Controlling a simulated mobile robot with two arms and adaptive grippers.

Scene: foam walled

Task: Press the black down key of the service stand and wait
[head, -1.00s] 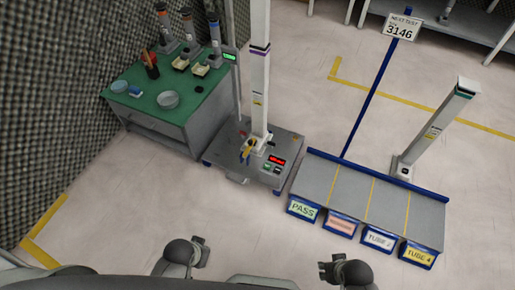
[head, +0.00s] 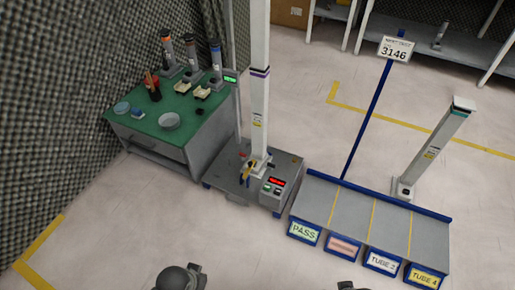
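The service stand (head: 232,180) is a grey platform with a tall white column (head: 259,110) rising from it. At its front right corner is a small control box (head: 272,201) with a lit red display (head: 277,181) and small keys below it. A green key (head: 267,187) shows, with a dark key (head: 277,191) beside it; any markings are too small to read. My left gripper (head: 195,269) shows only in part at the bottom edge. My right gripper (head: 346,285) is almost wholly cut off there. Both are well apart from the stand, and their fingers cannot be made out.
A green-topped bench (head: 155,127) with bowls and tubes stands left of the stand by the foam wall (head: 60,120). Floor in front is clear.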

